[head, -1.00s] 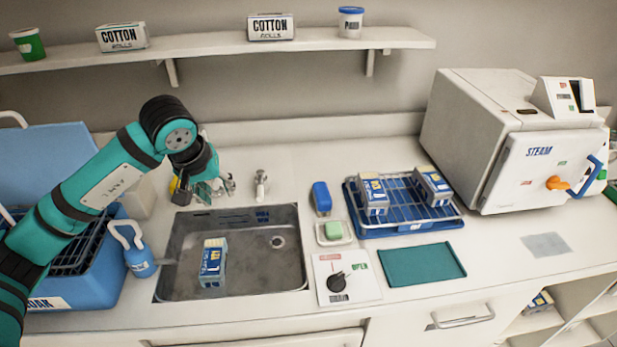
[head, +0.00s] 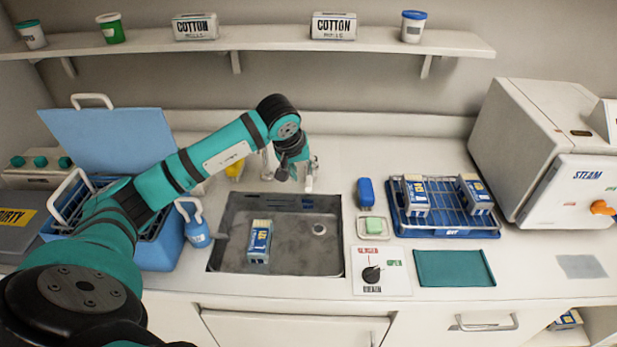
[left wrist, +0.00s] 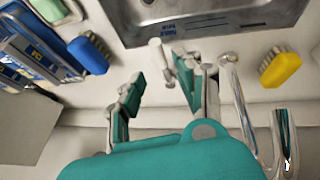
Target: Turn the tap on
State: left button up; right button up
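The tap's white handle (head: 309,176) stands behind the sink, and its chrome spout (head: 266,163) is just left of it. In the left wrist view the handle (left wrist: 158,52) is upright beyond the finger gap, near the right-hand finger; I cannot tell if they touch. The curved spout (left wrist: 232,80) is to the right of that finger. My left gripper (head: 288,170) is behind the sink's back edge, close to the handle. In the left wrist view its fingers (left wrist: 157,80) are spread with nothing held. My right gripper is not in view.
The sink (head: 225,250) holds a blue-and-white box (head: 259,242). A yellow brush (left wrist: 281,66) lies beside the spout, and a blue brush (head: 366,191) is right of the handle. A rack tray (head: 449,231) stands further right. A shelf (head: 270,42) runs above.

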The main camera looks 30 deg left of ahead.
aim_at(308, 182)
pick_arm(q)
jog(key=p+x, duration=0.1)
jog(key=x, duration=0.6)
jog(key=shift+f, duration=0.15)
grip_shut()
